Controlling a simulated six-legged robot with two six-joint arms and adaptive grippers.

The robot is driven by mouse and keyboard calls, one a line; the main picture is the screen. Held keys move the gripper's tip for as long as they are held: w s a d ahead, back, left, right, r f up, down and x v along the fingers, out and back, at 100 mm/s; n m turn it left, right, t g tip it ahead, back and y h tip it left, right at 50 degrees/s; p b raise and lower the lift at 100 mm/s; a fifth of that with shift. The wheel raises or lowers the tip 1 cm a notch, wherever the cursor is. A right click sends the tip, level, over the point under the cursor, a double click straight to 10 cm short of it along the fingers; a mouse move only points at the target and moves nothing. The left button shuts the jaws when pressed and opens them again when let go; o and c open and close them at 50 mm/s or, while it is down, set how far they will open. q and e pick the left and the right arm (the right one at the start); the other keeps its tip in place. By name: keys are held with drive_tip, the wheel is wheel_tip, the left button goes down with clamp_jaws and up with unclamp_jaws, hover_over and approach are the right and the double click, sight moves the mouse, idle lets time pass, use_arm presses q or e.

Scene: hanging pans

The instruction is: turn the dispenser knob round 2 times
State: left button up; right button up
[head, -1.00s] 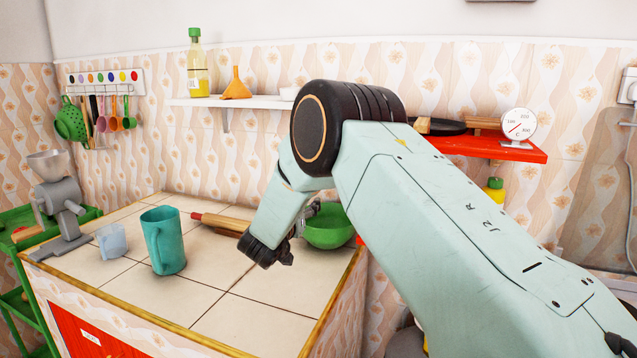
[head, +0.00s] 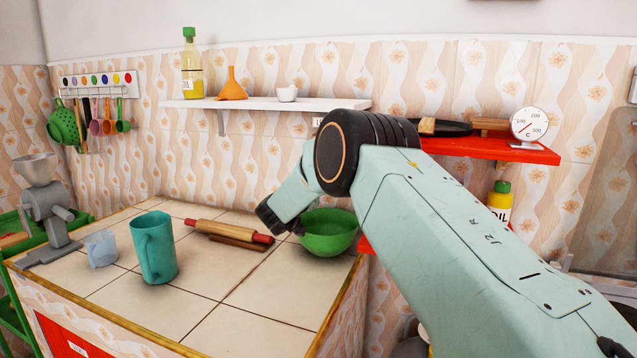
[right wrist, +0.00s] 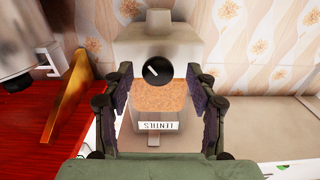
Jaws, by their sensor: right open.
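The dispenser (right wrist: 152,50) shows in the right wrist view as a pale box with a window of orange-brown lentils (right wrist: 158,97) and an upside-down LENTILS label (right wrist: 158,126). Its round black knob (right wrist: 158,71) has a white line that slants. My right gripper (right wrist: 158,78) is open, with one finger on each side of the knob and window; I cannot tell whether either touches. In the head view my right arm comes in from the right, and I cannot make out the dispenser or the fingertips there. My left gripper is not in view.
A white shelf (head: 240,103) holds a bottle (head: 191,70), funnel (head: 233,84) and small cup (head: 287,94). Below are a green bowl (head: 330,238), rolling pin (head: 225,229) and teal mug (head: 154,247).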

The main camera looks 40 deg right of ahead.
drive_tip(key=shift+s+d+r, duration=0.1)
drive_tip(key=shift+s+r, duration=0.2)
drive_tip(key=shift+r, duration=0.1)
drive_tip(key=shift+w+d+f, duration=0.1)
drive_tip(key=shift+w+f, duration=0.2)
drive_tip(key=shift+w, duration=0.05)
drive_tip(key=c, duration=0.4)
drive_tip(key=shift+s+r, duration=0.15)
drive_tip(key=c, duration=0.8)
